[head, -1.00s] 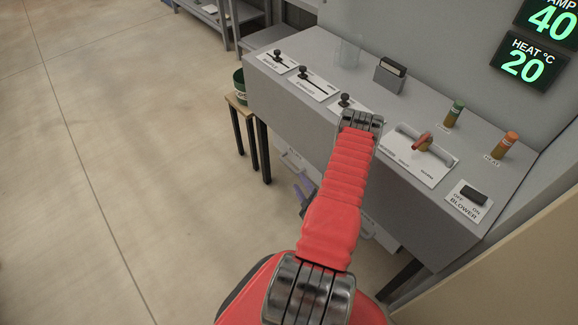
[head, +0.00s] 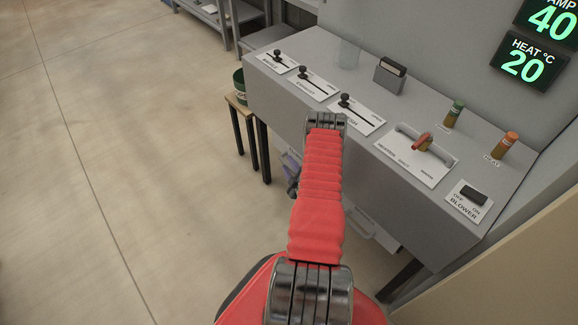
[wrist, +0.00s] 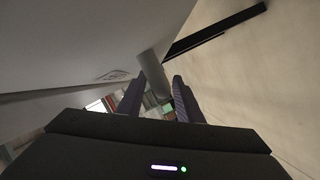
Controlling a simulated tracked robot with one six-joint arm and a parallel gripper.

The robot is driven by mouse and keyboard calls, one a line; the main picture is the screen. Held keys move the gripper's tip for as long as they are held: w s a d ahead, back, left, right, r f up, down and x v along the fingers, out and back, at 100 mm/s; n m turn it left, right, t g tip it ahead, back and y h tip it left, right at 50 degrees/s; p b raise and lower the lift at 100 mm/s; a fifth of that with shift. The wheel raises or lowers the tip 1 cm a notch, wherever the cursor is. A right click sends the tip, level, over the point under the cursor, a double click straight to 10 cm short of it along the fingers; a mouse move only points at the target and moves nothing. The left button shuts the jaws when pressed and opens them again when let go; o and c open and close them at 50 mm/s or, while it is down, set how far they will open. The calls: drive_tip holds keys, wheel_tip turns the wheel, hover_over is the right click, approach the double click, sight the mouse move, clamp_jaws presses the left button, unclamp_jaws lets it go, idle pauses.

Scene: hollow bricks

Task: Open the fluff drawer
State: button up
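Pale drawer-like fronts (head: 384,238) show low under the grey console, mostly hidden by my arm. I cannot read which one is the fluff drawer. My gripper (wrist: 158,78) shows in the wrist view with its two dark purple fingers apart. A grey cylindrical bar (wrist: 152,68) lies just beyond and between the fingertips; I cannot tell whether they touch it. A pale panel with a small faint marking (wrist: 115,75) is to the left of the fingers. In the head view only a bit of the gripper (head: 292,172) shows, left of my red arm, below the console.
The grey console (head: 290,100) carries sliders, knobs and a blower switch (head: 473,194). A small wooden stool (head: 240,105) with a green container (head: 239,84) stands to its left. Open floor (head: 110,170) fills the left. A beige panel (head: 510,265) stands at the lower right.

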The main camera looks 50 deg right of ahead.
drive_tip(key=shift+c, duration=0.5)
clamp_jaws()
drive_tip(key=shift+d, duration=0.15)
